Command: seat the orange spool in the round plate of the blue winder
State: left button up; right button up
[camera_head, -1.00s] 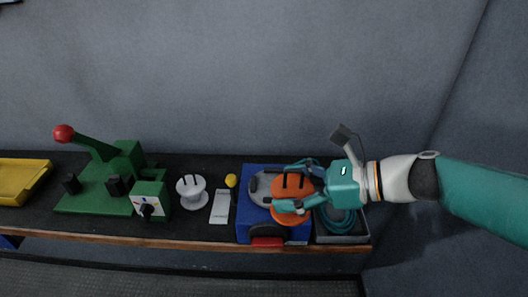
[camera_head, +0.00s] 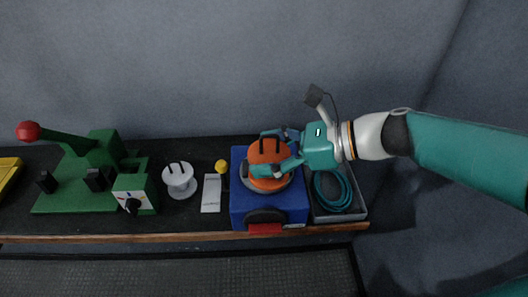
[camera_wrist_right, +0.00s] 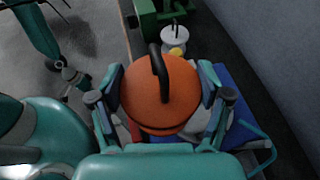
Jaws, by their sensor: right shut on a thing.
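The orange spool (camera_head: 264,152), with a dark handle on top, is over the round grey plate (camera_head: 247,182) of the blue winder (camera_head: 237,207). The plate's rim shows around the spool's lower side; whether the spool rests on it I cannot tell. My right gripper (camera_head: 266,153) is shut on the spool, one finger on each side. In the right wrist view the spool (camera_wrist_right: 160,92) sits between both fingers, slightly tilted to the camera. Part of my left arm, likely with its gripper (camera_wrist_right: 74,78), shows small and dark at the upper left; its jaws are unclear.
A grey tray with a teal cable coil (camera_head: 333,188) stands right of the winder. Left of it are a white label card (camera_head: 211,194), a yellow knob (camera_head: 221,166), a white spool (camera_head: 179,181) and a green lever machine (camera_head: 90,180). The bench's front edge runs close below.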

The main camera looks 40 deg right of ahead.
jog(key=shift+w+d+f+b, duration=0.3)
jog(key=shift+w+d+f, duration=0.25)
jog(key=shift+w, duration=0.45)
jog(key=shift+w+d+f+b, duration=0.35)
jog(key=shift+w+d, duration=0.35)
jog(key=shift+w, duration=0.25)
jog(key=shift+w+d+f+b, duration=0.35)
jog(key=shift+w+d, duration=0.25)
jog(key=shift+w, duration=0.4)
notch_tip(320, 180, down, 2)
jog(key=shift+f+b, duration=0.1)
jog(key=shift+b, duration=0.95)
jog(key=shift+f+b, duration=0.3)
jog(key=shift+f, duration=0.2)
jog(key=o, duration=1.2)
jog(key=shift+c, duration=0.2)
